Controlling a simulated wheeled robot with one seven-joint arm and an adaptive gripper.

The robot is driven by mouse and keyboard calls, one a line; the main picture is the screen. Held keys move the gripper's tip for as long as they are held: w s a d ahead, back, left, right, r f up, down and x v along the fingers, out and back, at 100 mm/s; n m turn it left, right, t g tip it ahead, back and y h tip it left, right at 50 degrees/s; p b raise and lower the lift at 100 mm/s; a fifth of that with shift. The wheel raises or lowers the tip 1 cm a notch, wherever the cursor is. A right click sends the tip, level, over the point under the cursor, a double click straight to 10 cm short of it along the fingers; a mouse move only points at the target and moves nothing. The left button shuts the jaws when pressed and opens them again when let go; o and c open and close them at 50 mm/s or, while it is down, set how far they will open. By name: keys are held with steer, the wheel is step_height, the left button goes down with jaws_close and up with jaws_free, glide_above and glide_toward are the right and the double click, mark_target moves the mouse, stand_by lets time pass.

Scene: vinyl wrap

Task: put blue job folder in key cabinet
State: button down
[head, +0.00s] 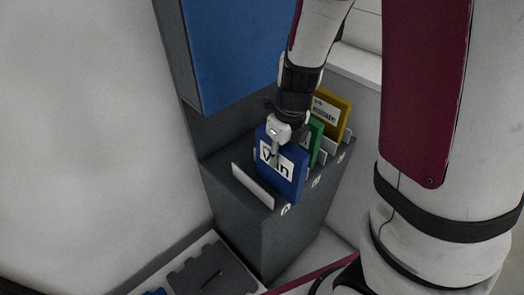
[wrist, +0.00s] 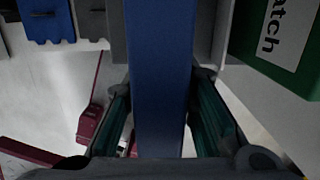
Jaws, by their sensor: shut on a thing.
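The blue job folder (head: 289,184), with a white label, is upright in my gripper (head: 277,150) in the head view. It is at the front of a dark grey slotted rack (head: 245,225); whether its lower edge sits in a slot or is just above one is hidden. In the wrist view the folder (wrist: 160,70) is edge-on between my two teal-padded fingers, which are shut on it. A grey cabinet with a large blue front (head: 232,50) is above the rack in the head view. I cannot tell which of these is the key cabinet.
A green folder (head: 316,140) and a yellow folder (head: 333,113) stand behind the blue one in the rack. A pale divider (head: 252,186) is at its left. A dark grey tray-like thing (head: 212,272) lies low at the front. The wall at left is bare.

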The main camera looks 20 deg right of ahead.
mark_target(263, 152)
steer(key=w, duration=0.2)
steer(key=w+a, duration=0.2)
steer(key=w, duration=0.1)
steer(key=shift+w+a+f, duration=0.1)
steer(key=shift+w+a, duration=0.05)
steer(key=shift+w, duration=0.15)
steer(key=shift+f, duration=1.7)
steer(key=shift+f+b, duration=0.15)
steer(key=shift+b, duration=0.15)
steer(key=c, duration=1.3)
jaws_free()
